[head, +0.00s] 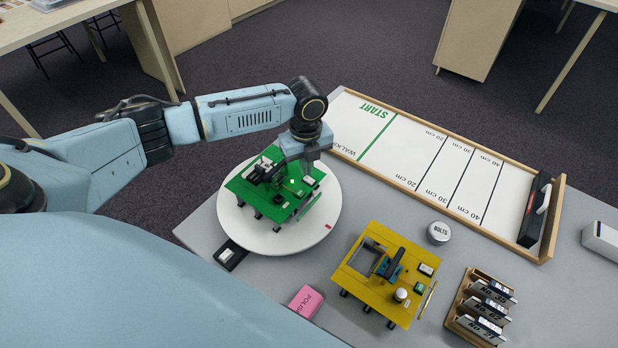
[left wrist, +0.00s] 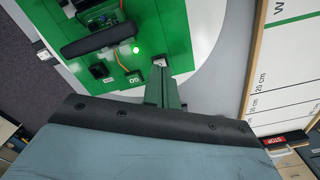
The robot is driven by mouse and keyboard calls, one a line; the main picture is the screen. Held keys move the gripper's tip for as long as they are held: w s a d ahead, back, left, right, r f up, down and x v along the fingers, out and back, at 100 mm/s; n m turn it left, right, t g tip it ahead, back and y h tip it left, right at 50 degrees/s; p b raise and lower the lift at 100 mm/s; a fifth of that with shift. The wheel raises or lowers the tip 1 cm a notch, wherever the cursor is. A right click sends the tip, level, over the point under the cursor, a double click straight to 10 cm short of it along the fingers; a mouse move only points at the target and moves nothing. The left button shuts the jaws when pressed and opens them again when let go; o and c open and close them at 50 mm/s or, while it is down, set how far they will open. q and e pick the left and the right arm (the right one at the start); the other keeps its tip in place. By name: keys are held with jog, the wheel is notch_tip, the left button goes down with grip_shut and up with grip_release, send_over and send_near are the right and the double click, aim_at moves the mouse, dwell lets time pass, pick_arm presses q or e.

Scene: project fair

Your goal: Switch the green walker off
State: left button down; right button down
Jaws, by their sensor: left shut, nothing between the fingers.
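The green walker (head: 243,187) stands on a white round turntable (head: 236,222) on the grey table. My left gripper (head: 307,172) is over the walker's right part in the head view, fingers pointing down. In the left wrist view its shut fingertips (left wrist: 160,72) are close to a small pale part at the deck's edge, near a green block marked "GO" (left wrist: 134,79). I cannot tell whether they touch it. My right gripper is not in view.
A yellow walker (head: 353,279) stands to the right. Near it are a BOLTS tin (head: 439,233), a pink box (head: 306,302) and a wooden rack of cards (head: 464,308). A white measuring track (head: 410,160) lies behind. A small black box (head: 231,254) sits by the turntable.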

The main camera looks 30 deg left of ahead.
aim_at(306, 178)
pick_arm(q)
jog(key=shift+f+b, duration=0.5)
jog(key=shift+f, duration=0.55)
dwell(0.9)
jog(key=shift+r, duration=0.1)
notch_tip(306, 178, up, 7)
jog(key=p, duration=0.8)
dwell(0.5)
